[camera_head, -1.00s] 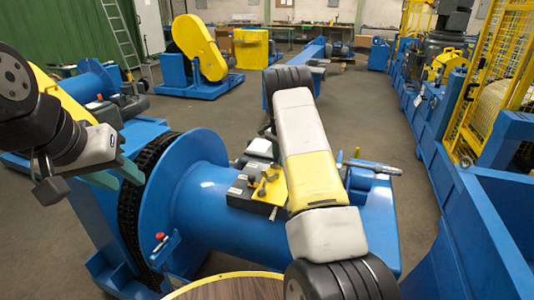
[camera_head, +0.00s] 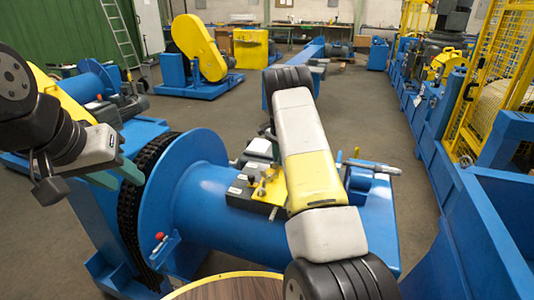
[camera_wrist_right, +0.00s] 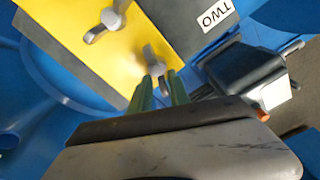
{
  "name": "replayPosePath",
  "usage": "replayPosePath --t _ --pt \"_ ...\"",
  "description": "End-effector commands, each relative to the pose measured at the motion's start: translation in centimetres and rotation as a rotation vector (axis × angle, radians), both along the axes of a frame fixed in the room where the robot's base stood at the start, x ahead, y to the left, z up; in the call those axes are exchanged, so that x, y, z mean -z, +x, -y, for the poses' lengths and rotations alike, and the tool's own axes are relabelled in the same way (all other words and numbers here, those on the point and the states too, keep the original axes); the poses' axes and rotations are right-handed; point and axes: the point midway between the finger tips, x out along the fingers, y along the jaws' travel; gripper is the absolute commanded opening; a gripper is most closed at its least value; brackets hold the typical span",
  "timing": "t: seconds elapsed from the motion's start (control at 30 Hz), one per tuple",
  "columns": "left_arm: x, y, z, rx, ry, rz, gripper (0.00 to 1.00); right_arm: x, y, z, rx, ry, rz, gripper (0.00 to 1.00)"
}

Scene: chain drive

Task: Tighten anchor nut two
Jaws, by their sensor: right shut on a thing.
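My right gripper (camera_wrist_right: 160,82) shows its green fingers in the right wrist view, closed on a grey wing nut (camera_wrist_right: 155,58) on a yellow plate (camera_wrist_right: 75,42). A label reading TWO (camera_wrist_right: 213,16), upside down, is on the dark block beside that nut. A second grey wing nut (camera_wrist_right: 105,24) stands further up the plate, clear of the fingers. In the head view the yellow plate (camera_head: 272,187) sits on the blue drum-like body (camera_head: 215,205), and my right arm hides the right gripper.
A black chain (camera_head: 130,200) runs around the wheel beside the blue flange (camera_head: 160,195). A small red knob (camera_head: 159,237) stands below. A wooden round top (camera_head: 228,288) is at the front. Blue machine frames and yellow fencing (camera_head: 485,85) line the right; grey floor lies beyond.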

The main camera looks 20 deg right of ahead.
Motion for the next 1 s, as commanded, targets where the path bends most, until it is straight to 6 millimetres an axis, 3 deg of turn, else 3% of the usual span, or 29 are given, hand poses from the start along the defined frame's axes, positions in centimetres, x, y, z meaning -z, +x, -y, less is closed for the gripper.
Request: replayPosePath --t 0.17,0.2,0.23,0.57,1.0 --pt "0.0 0.0 0.0 0.000 0.000 0.000 0.36 0.2 -0.2 -0.7 -0.004 0.010 -0.008 0.00" --pt "0.0 0.0 0.0 0.000 0.000 0.000 0.36 0.2 -0.2 -0.7 -0.004 0.010 -0.008 0.28" --pt "0.0 0.0 0.0 0.000 0.000 0.000 0.36 0.2 -0.2 -0.6 -0.004 0.009 -0.009 0.31" --pt "0.0 0.0 0.0 0.000 0.000 0.000 0.36 -0.2 -0.1 -0.3 -0.002 0.004 -0.003 0.31" --pt "0.0 0.0 0.0 0.000 0.000 0.000 0.36 -6.6 -0.4 -0.7 -0.003 0.005 -0.004 0.31"
